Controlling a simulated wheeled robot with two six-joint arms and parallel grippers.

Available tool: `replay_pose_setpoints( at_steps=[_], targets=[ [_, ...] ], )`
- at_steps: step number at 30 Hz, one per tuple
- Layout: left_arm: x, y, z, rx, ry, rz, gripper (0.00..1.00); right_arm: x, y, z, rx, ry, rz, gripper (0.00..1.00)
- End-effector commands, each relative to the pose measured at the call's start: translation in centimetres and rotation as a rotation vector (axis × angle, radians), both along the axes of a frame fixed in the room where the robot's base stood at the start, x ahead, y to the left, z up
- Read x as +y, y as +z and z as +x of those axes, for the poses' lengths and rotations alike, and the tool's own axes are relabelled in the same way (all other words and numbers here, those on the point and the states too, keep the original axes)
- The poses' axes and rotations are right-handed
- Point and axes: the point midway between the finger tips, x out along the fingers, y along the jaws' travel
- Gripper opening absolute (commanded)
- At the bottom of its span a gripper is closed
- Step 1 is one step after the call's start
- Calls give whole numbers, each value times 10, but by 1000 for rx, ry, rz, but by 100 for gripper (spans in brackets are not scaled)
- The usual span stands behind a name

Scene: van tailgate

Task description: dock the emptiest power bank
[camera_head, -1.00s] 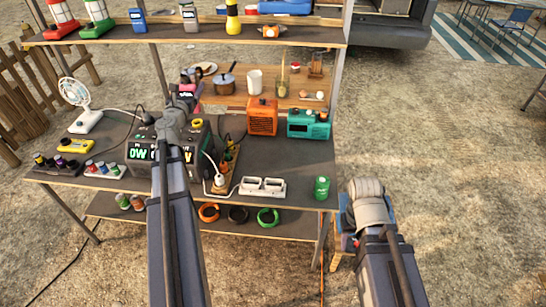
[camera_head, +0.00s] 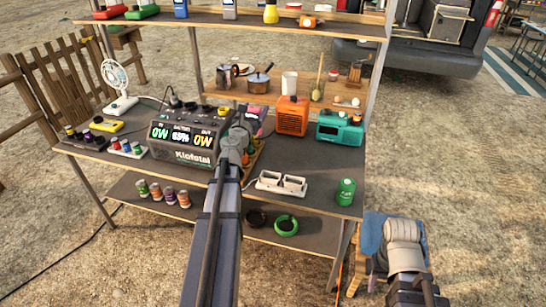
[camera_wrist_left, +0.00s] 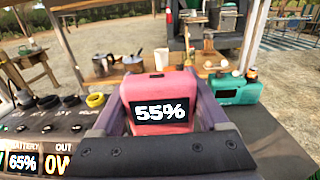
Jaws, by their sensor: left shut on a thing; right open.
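My left gripper (camera_head: 249,118) is shut on a pink-red power bank (camera_wrist_left: 160,88). In the left wrist view its screen reads 55% and it stands between the purple-grey fingers. In the head view the gripper is at the right end of the grey power station (camera_head: 178,150), whose screens read 0W, 65% and 0W. A narrow wooden strip (camera_head: 257,152) beside the station is mostly hidden by my left gripper; what it holds is unclear. My right gripper (camera_head: 405,266) is low at the right, off the table and empty, its fingers hard to make out.
A white double socket (camera_head: 281,184) and a green can (camera_head: 346,191) stand near the table's right front. An orange radio (camera_head: 292,116) and a teal radio (camera_head: 340,128) stand behind. A white fan (camera_head: 117,88) is at left. An upper shelf (camera_head: 330,30) overhangs the back.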

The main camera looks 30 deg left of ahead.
Motion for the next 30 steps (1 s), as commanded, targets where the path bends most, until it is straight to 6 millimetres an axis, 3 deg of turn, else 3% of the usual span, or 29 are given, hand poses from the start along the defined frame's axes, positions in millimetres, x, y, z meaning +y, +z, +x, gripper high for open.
replay_pose_setpoints(
  at_steps=[1,3,12,30],
  targets=[
    [-9,-33,4,0,-7,0,7,0,-33,0,0,0,0,50],
    [-18,-53,9,0,-13,0,7,0,-53,0,0,0,0,50],
    [-47,-112,22,0,-28,0,7,0,-112,0,0,0,0,50],
    [-56,-127,26,0,-33,0,7,0,-127,0,0,0,0,50]
  ],
)
